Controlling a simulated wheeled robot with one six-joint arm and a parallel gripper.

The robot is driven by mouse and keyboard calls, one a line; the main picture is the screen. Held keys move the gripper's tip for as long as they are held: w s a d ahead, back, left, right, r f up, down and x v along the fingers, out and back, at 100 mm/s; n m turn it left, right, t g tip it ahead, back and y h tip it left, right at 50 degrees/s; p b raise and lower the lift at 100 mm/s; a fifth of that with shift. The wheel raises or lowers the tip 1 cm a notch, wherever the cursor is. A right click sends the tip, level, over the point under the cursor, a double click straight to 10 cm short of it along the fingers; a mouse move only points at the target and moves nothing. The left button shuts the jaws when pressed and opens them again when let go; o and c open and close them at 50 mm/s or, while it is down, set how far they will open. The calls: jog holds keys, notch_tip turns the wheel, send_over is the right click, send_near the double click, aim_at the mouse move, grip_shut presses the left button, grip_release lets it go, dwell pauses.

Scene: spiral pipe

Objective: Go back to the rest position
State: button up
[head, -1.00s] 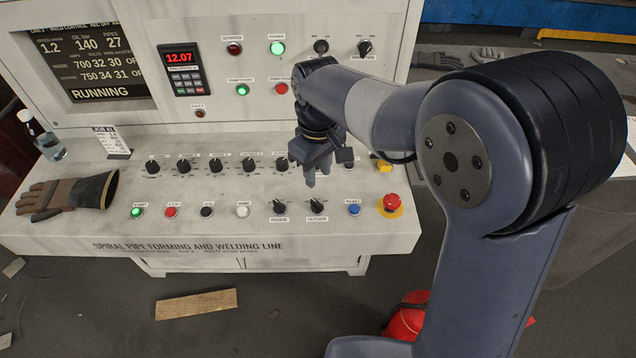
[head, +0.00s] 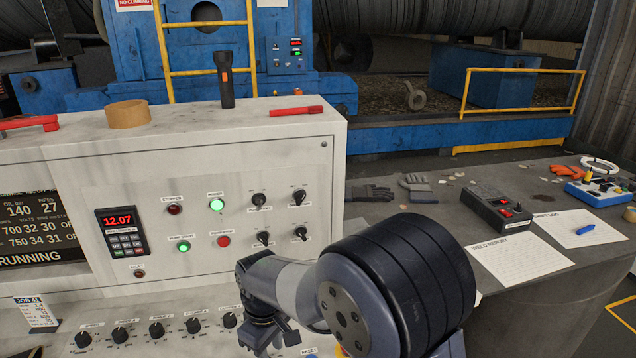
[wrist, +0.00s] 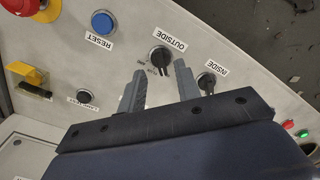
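My gripper (head: 268,338) is low in the head view, over the sloping front of the pale control console (head: 180,165). Its fingertips are partly cut off or hidden there. In the wrist view my gripper (wrist: 160,68) is open, with two grey fingers apart and nothing between them. The black OUTSIDE knob (wrist: 161,58) shows beyond and between the fingertips. The INSIDE knob (wrist: 206,82) is just right of the right finger. Whether the fingers touch the panel is not clear, but they seem apart from it.
The wrist view shows a blue RESET button (wrist: 103,22) and a red emergency stop (wrist: 22,5). On the console top stand a flashlight (head: 225,80) and a tape roll (head: 128,114). A side table (head: 560,262) at right holds gloves, papers and a control box (head: 500,208).

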notch_tip(320, 180, down, 3)
jog(key=shift+f, duration=0.15)
dwell(0.4)
